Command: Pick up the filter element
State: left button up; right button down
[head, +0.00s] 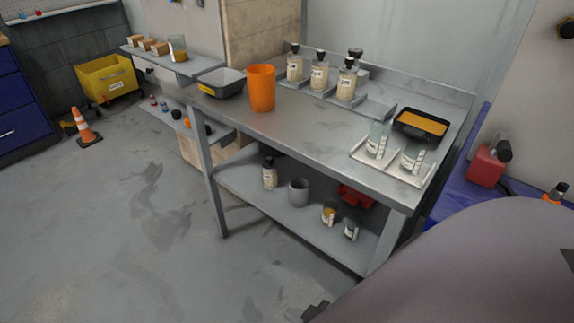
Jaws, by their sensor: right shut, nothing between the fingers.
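I cannot pick out a filter element with certainty. A grey open-topped cylinder (298,191) stands upright on the lower shelf of the metal table, between a labelled bottle (269,173) and a small jar with amber contents (329,214). An orange tapered cup (261,88) stands on the table top at the left. Only a small dark part of my right gripper (316,311) shows at the bottom edge, in front of the table and below its shelf. It is shut and empty, apart from everything on the table. My left gripper is not in view.
The metal table (285,130) has a clear middle. A grey tray (222,82), several bottles on a stepped stand, two glass jars on a white tray (369,160) and a black tray with orange contents (420,125) stand on it. The floor at left is open.

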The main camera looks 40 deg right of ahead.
aim_at(270, 173)
jog(key=i+z, duration=0.2)
jog(key=z, duration=0.15)
jog(key=i+z, duration=0.15)
jog(key=z, duration=0.2)
jog(key=i+j+z, duration=0.15)
jog(key=z, duration=0.25)
jog(key=i+j+z, duration=0.1)
jog(key=i+z, duration=0.15)
jog(key=z, duration=0.2)
jog(key=i+j+z, duration=0.15)
jog(key=z, duration=0.25)
jog(key=i+j+z, duration=0.25)
jog(key=z, duration=0.2)
